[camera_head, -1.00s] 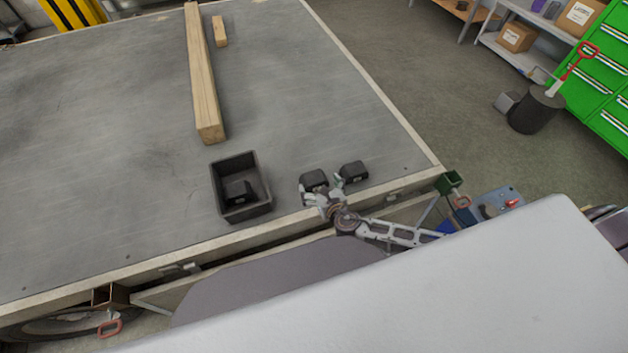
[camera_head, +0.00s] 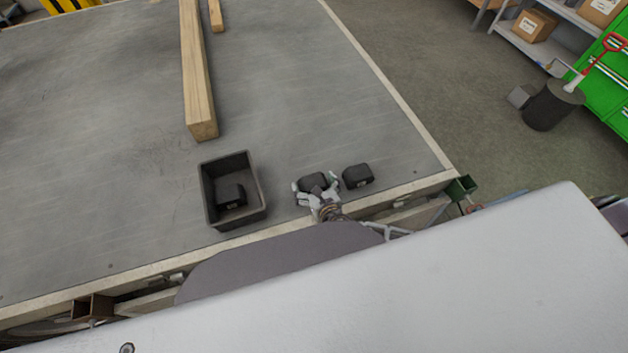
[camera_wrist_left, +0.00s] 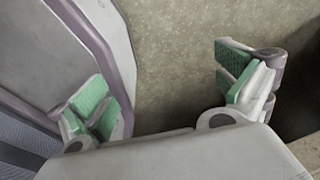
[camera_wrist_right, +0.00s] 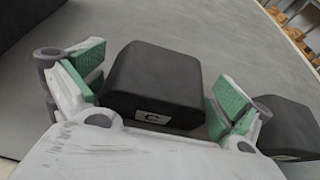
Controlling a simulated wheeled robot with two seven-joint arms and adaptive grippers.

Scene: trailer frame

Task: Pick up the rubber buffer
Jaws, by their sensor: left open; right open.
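A black rubber buffer (camera_head: 312,182) lies on the grey trailer deck near its front edge. My right gripper (camera_head: 316,187) is open around it. In the right wrist view the buffer (camera_wrist_right: 155,80), with a white label marked C, sits between the green-padded fingers of the right gripper (camera_wrist_right: 155,97). A second black buffer (camera_head: 357,176) lies just to the right and also shows in the right wrist view (camera_wrist_right: 290,122). Another buffer (camera_head: 230,194) is inside the black bin (camera_head: 252,163). My left gripper (camera_wrist_left: 168,92) is open and empty in the left wrist view, above the floor.
A long wooden beam (camera_head: 196,80) lies behind the bin, with a small wood block (camera_head: 215,15) beside it. The deck to the left is clear. A dark cylinder (camera_head: 552,105) and a green cabinet (camera_head: 606,88) stand on the floor at right.

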